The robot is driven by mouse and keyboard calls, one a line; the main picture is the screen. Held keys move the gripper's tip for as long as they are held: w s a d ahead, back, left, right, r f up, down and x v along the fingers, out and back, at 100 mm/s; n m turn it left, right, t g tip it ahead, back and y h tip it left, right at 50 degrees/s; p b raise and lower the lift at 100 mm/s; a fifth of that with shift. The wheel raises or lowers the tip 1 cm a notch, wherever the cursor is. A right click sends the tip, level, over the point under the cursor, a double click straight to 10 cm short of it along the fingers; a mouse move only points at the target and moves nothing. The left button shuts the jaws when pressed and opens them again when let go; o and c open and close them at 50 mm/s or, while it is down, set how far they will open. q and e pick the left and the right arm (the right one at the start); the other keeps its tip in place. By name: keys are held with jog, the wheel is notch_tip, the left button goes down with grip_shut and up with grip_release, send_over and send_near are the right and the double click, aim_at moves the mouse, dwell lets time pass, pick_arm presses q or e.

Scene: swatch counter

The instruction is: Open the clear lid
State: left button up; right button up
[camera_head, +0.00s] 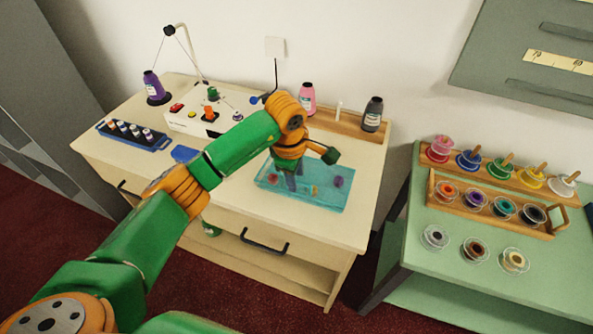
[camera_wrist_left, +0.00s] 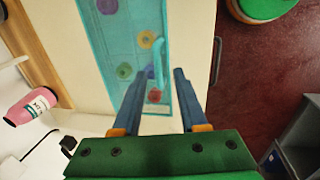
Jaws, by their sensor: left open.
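A flat, see-through teal case (camera_head: 328,199) lies on the cream counter, and its clear lid looks closed. Several coloured round items show through it. My left gripper (camera_head: 291,184) points down over the left part of the case. Contact with the lid cannot be told. My right gripper is not in view.
A sewing-type machine (camera_head: 190,122), a blue spool tray (camera_head: 135,137) and a purple thread cone (camera_head: 153,86) stand at the left. Pink (camera_head: 308,100) and black (camera_head: 372,115) cones stand behind the case. A green table (camera_head: 455,255) with several spools is at the right.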

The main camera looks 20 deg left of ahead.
pick_arm(q)
jog(key=shift+w+d+f, duration=0.1)
jog(key=shift+w+f, duration=0.1)
jog(key=shift+f, duration=0.05)
jog(key=shift+r, duration=0.1)
grip_shut()
dwell(1.2)
